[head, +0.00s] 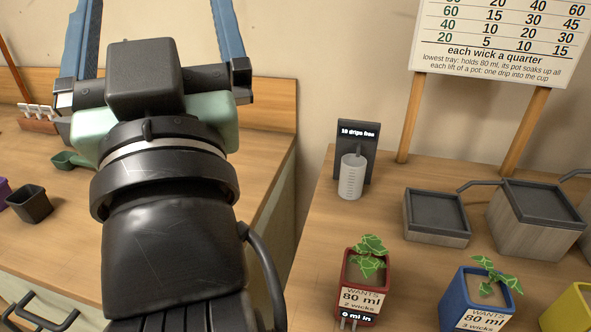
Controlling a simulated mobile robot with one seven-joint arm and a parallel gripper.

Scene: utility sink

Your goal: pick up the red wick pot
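The red wick pot (378,293) stands upright on the right-hand wooden counter, near the bottom of the head view. It holds a small green plant (369,256). Its label reads "WANTS 80 ml, 2 wicks", and a small display below reads "0 ml in". Two pale prongs show at its bottom edge, where the view cuts it off. My gripper (155,30) is at the upper left, with its two blue fingers spread wide apart. The space seen between them is empty; the fingertips run out of the top edge. It is well away from the red pot.
A blue pot (452,293) and a yellow pot (568,312) stand right of the red one. Behind are a low grey tray (437,232), a taller tray block (530,233) and a measuring cup (351,182). A gap separates the counters. A dark pot (31,206) stands left.

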